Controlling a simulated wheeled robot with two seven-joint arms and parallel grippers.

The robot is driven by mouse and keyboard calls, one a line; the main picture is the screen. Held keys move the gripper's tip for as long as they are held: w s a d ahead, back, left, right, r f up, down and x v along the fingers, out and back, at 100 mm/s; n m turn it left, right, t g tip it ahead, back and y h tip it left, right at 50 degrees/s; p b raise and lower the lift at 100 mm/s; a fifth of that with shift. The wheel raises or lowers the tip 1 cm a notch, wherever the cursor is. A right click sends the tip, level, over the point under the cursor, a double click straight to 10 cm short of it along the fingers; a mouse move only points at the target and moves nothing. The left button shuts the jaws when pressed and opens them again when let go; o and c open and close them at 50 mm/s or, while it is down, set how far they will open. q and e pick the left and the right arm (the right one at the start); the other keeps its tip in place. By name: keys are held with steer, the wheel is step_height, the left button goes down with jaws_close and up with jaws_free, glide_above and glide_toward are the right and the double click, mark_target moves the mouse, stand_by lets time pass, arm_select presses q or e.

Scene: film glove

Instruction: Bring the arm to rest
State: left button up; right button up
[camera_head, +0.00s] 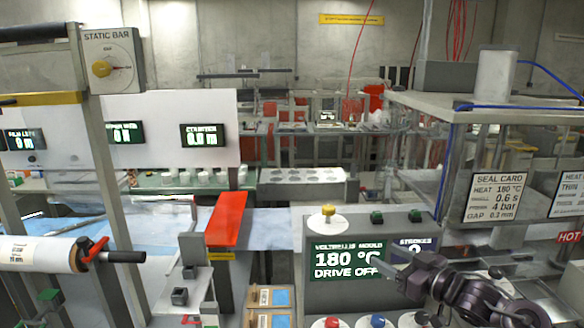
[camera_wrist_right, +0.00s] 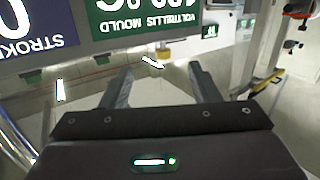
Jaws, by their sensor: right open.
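My right gripper (camera_head: 390,268) is at the lower right in the head view, in front of the grey control panel (camera_head: 316,250). It partly covers the panel's lettering, which reads 180 °C and DRIVE OFF. In the right wrist view my right gripper (camera_wrist_right: 158,76) has its two fingers spread apart with nothing between them. The green display (camera_wrist_right: 145,15) shows upside down beyond the fingers there. My right arm (camera_head: 470,290) comes in from the lower right. My left gripper is not in view.
A film roll (camera_head: 35,254) with a black handle is at the left. A red bar (camera_head: 226,220) stands near the middle. Red, blue and white knobs (camera_head: 377,321) sit below the panel.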

steer(key=s+a+f+m+g+h, duration=0.25)
steer(key=s+f+h, duration=0.45)
steer(key=s+f, duration=0.45)
steer(key=s+f+m+g+h, duration=0.15)
steer(key=s+f+g, duration=0.25)
steer(key=s, duration=0.7)
steer(key=s+f+m+g+h, duration=0.15)
steer(key=s+f+g, duration=0.3)
steer(key=s, duration=0.65)
steer(key=s+f+x, duration=0.1)
steer(key=s+x, duration=0.2)
steer(key=x, duration=1.1)
steer(key=s+f+x, duration=0.1)
steer(key=s+x, duration=0.3)
steer(key=x, duration=0.9)
steer(key=s+d+f+g+b, duration=0.1)
steer(key=s+d+f, duration=0.2)
steer(key=s+f, duration=1.7)
steer(key=shift+d+f+g, duration=0.2)
steer(key=shift+f+g, duration=0.05)
steer(key=shift+g, duration=0.15)
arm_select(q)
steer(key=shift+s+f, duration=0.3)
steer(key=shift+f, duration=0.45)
arm_select(e)
steer(key=shift+s, duration=0.25)
steer(key=shift+c, duration=0.3)
